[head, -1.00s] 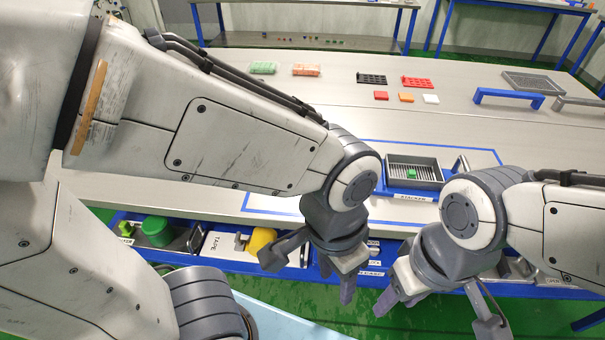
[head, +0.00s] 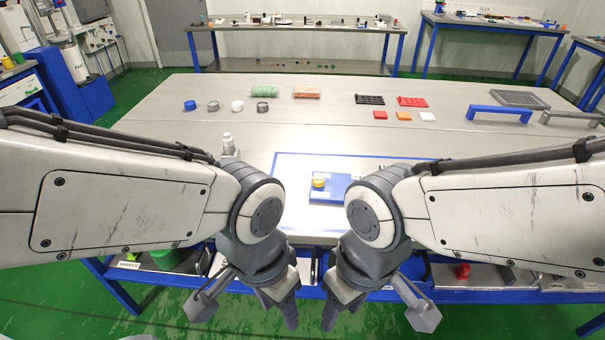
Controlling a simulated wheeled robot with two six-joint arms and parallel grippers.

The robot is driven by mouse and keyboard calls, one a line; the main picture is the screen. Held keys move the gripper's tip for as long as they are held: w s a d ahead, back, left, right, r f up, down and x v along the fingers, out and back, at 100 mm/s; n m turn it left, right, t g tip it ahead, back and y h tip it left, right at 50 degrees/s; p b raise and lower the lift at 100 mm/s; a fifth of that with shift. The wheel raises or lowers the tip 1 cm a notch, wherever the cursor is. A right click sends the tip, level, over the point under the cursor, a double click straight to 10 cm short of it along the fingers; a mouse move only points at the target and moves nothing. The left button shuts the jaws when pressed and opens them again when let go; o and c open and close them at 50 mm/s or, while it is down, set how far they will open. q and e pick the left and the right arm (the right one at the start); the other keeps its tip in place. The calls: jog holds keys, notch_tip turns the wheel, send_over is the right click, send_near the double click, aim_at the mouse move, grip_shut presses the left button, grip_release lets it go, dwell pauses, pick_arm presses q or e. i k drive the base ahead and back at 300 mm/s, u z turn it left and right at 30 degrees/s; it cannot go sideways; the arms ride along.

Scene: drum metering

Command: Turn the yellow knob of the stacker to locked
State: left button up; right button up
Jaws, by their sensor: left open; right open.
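The yellow knob (head: 318,183) sits at the left end of a blue base (head: 331,196) on the table, inside a blue outlined area. I take this base to be the stacker; its right part is hidden behind my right arm. The knob is small here, and I cannot tell which way it is turned. My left gripper (head: 278,308) is open and empty in front of the table edge, nearer to me and below-left of the knob in the picture. My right gripper (head: 342,308) is open and empty beside it, apart from the base.
Several small rings (head: 237,105), a green block (head: 262,91), a dark rack (head: 370,99) and a blue handle (head: 498,114) stand further back. A white fitting (head: 228,143) stands behind my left arm. Bins with a red item (head: 463,271) line the front edge.

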aim_at(319, 182)
jog(key=i, duration=0.35)
jog(key=k, duration=0.35)
jog(key=z, duration=0.65)
jog(key=i, duration=0.4)
jog(key=z, duration=0.35)
jog(key=k, duration=0.5)
jog(key=z, duration=0.8)
jog(key=i, duration=1.1)
jog(key=u, duration=1.3)
jog(key=i, duration=0.55)
jog(key=u, duration=0.6)
